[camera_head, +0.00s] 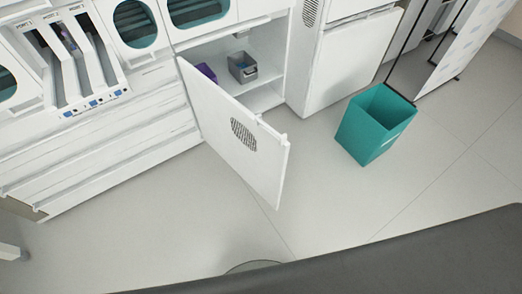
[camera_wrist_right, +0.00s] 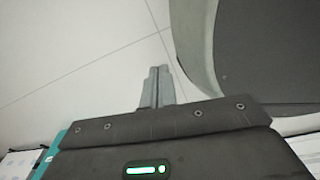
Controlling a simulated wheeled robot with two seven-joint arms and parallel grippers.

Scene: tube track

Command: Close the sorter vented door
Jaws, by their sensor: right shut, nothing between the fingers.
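Neither gripper shows in the head view.
A grey bin (camera_head: 242,67) and a purple item (camera_head: 206,72) sit inside the compartment. A teal waste bin (camera_head: 372,125) stands on the floor to the right of the door. The floor (camera_head: 330,205) in front of the door is clear.

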